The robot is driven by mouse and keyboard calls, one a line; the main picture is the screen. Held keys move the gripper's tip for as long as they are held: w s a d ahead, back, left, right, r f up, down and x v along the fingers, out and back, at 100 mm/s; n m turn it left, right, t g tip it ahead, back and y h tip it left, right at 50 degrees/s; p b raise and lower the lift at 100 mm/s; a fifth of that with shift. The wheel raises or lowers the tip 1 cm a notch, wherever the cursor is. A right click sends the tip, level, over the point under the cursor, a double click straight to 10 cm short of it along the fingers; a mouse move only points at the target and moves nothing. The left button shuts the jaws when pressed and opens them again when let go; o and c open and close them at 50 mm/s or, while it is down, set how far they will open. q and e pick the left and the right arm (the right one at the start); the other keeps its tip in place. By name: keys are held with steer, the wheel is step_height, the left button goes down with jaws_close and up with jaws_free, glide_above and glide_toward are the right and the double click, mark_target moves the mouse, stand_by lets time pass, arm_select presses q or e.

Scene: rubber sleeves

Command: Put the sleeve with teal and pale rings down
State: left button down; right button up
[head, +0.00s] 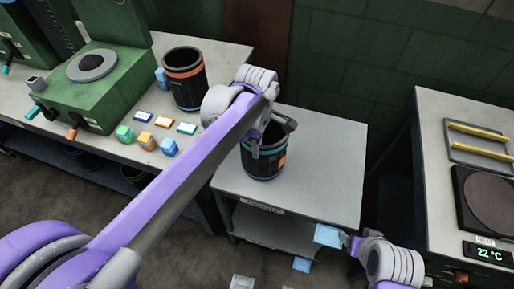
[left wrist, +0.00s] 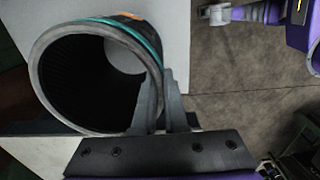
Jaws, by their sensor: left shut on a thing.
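The sleeve (head: 262,168) is a dark ribbed tube with teal and pale bands and an orange patch, upright over the small pale table. In the left wrist view its open grey-rimmed mouth (left wrist: 40,75) faces me, with a teal ring (left wrist: 125,27) beyond the rim. My left gripper (head: 268,142) is shut on the sleeve's wall, one finger inside and one outside. The fingers also show in the left wrist view (left wrist: 165,105). Whether the base touches the table (head: 325,195) is unclear. My right gripper (head: 347,243) is at the lower right, beside a light-blue piece (head: 327,235); its grip is unclear.
Another dark sleeve with an orange ring (head: 184,80) stands on the left bench (head: 215,58). Several small blocks and cards lie near the green machine (head: 105,88). A right-hand bench holds a round plate (head: 492,200) and a display. The small table is bare around the sleeve.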

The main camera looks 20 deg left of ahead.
arm_select(q)
steer(key=shift+f, duration=0.2)
steer(key=shift+f, duration=0.1)
steer(key=c, duration=1)
jaws_free()
steer(key=shift+o, duration=0.2)
